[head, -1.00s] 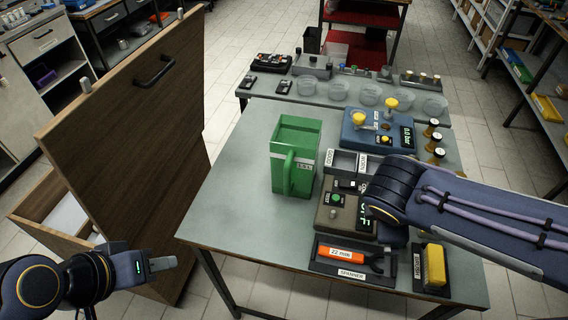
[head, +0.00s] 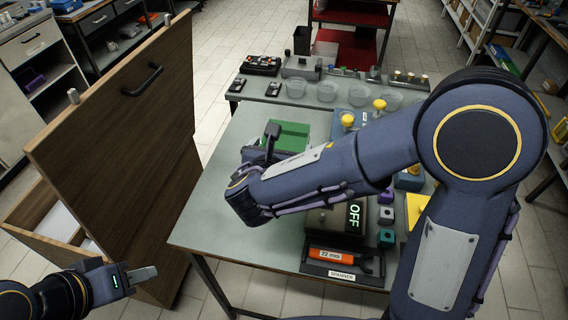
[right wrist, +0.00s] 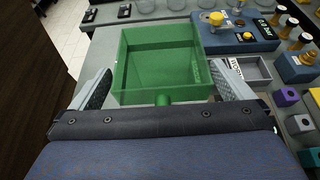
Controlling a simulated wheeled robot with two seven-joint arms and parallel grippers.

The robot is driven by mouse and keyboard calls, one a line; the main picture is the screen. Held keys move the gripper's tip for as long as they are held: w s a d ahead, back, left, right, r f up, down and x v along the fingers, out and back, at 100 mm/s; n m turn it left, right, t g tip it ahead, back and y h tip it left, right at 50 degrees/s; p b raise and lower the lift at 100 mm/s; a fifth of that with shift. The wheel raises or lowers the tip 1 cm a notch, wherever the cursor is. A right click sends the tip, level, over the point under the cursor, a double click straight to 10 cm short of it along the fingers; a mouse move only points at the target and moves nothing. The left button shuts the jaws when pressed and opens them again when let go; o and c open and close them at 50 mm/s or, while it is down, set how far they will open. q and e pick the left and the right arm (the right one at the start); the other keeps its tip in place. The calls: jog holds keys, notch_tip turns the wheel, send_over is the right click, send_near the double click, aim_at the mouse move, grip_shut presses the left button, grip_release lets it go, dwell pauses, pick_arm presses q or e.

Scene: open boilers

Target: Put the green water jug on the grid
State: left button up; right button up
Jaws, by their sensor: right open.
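The green water jug (head: 291,135) stands upright on the table, partly hidden behind my right arm in the head view. In the right wrist view the jug (right wrist: 160,65) shows its open square top, with its handle toward me. My right gripper (right wrist: 164,88) is open, one finger on each side of the handle at the jug's near side; I cannot tell whether they touch it. My left gripper (head: 143,275) is low at the left, away from the table, its jaw opening unclear. I cannot make out a grid for certain.
A device reading OFF (head: 353,215) and an orange spanner in its tray (head: 341,257) are on the near table. A wooden panel (head: 120,130) stands at left.

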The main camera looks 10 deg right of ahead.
jog(key=shift+x, duration=0.9)
jog(key=shift+c, duration=0.4)
jog(key=c, duration=1)
jog(key=shift+r, duration=0.1)
jog(key=shift+c, duration=0.2)
